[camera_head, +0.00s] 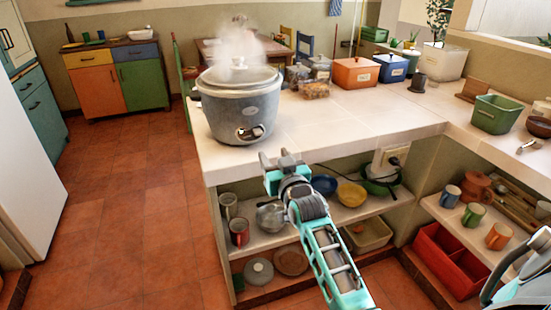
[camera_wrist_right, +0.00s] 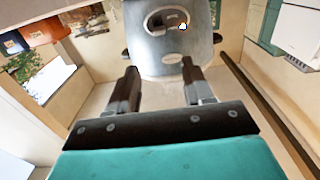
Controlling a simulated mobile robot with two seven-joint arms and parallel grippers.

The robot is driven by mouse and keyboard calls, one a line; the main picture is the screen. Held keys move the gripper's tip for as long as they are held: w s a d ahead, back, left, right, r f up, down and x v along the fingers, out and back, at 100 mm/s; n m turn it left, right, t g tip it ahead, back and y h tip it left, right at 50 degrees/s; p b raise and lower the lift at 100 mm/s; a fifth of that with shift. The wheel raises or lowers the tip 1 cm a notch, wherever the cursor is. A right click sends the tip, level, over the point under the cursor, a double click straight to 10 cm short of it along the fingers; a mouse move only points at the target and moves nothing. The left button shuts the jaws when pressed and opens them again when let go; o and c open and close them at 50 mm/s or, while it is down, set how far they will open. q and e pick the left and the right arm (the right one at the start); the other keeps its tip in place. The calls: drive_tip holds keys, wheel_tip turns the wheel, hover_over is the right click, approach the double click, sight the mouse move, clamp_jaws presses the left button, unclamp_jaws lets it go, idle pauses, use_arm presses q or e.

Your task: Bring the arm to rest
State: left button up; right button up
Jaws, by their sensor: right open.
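My right gripper (camera_head: 275,157) is open and empty in front of the counter edge, below and a little right of the rice cooker (camera_head: 240,108). The grey rice cooker stands upright on the counter, its lid on, with steam rising above it. In the right wrist view my right gripper (camera_wrist_right: 161,78) has its two dark fingers apart, and the cooker's front (camera_wrist_right: 172,45) is beyond them. The fingers look clear of the cooker. My left gripper is not in view.
The white counter (camera_head: 340,125) runs right, with jars (camera_head: 315,75), an orange box (camera_head: 355,72), a blue box (camera_head: 391,67) and a green bin (camera_head: 494,115). Shelves below hold bowls (camera_head: 351,194), mugs (camera_head: 473,215) and a red crate (camera_head: 450,262). Open tiled floor (camera_head: 125,220) lies left.

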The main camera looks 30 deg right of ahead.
idle(0.3)
drive_tip(key=s+a+f+n+g+y, duration=0.2)
drive_tip(key=s+a+f, duration=0.6)
drive_tip(key=s, duration=0.5)
drive_tip(key=s+a+f+n+g+y, duration=0.3)
drive_tip(key=s+a+f, duration=0.5)
drive_tip(key=s+f, duration=0.4)
drive_tip(key=shift+s+a+f+g+y, duration=0.3)
drive_tip(key=shift+s+a+g+y, duration=0.1)
drive_tip(key=shift+s+g+y, duration=0.3)
drive_tip(key=shift+w, duration=0.1)
